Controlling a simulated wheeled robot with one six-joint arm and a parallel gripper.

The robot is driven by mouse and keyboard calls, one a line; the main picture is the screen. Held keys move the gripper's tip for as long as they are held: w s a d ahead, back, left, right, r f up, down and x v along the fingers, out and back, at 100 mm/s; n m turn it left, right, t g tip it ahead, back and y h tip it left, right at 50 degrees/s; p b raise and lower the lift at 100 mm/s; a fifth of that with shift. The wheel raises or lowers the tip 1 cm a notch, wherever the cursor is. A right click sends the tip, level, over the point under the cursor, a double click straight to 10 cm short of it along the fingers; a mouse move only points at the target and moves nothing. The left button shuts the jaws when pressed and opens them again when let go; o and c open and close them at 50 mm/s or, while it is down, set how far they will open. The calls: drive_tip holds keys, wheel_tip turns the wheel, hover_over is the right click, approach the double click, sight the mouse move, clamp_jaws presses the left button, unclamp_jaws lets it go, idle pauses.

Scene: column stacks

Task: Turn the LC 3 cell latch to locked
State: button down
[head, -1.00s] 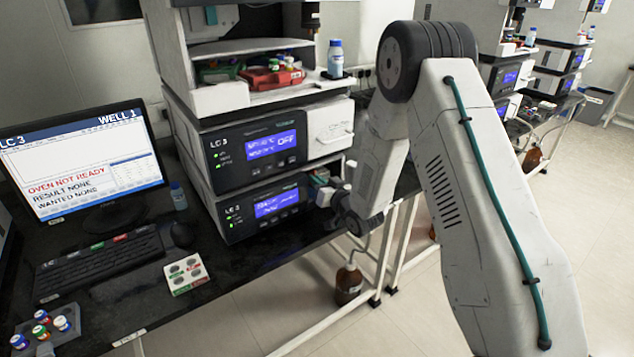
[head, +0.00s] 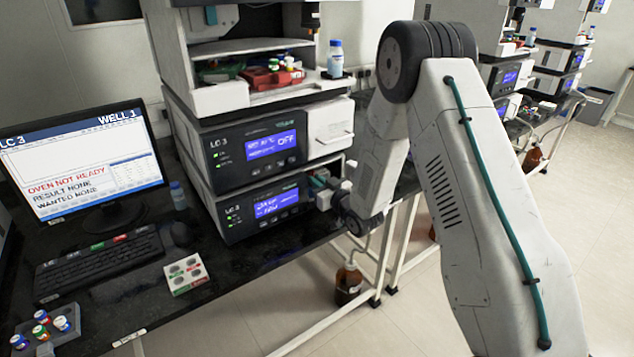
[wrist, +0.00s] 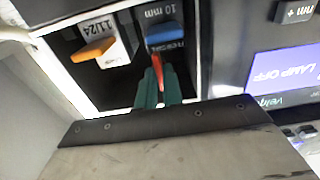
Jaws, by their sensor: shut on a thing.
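In the wrist view, the red latch lever (wrist: 157,67) stands below a blue cell block (wrist: 166,36) marked "10 mm". My gripper (wrist: 159,84) has its green fingers shut on the red lever. An orange tab (wrist: 92,50) with an "11/24" label sits beside the blue block in the same recess. In the head view, my gripper (head: 318,183) is at the right end of the lower LC 3 unit (head: 246,212). The lever is too small to make out there, and my wrist partly covers the spot.
The upper LC 3 unit (head: 246,150) is directly above, with a white door (head: 329,128) at its right. A monitor (head: 80,160) reading "OVEN NOT READY", a keyboard (head: 98,262) and a small white tray (head: 186,273) are to the left. A brown bottle (head: 348,284) stands below the bench.

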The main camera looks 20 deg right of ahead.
drive_tip(key=c, duration=1.5)
unclamp_jaws()
drive_tip(key=shift+c, duration=0.2)
drive_tip(key=v, duration=0.8)
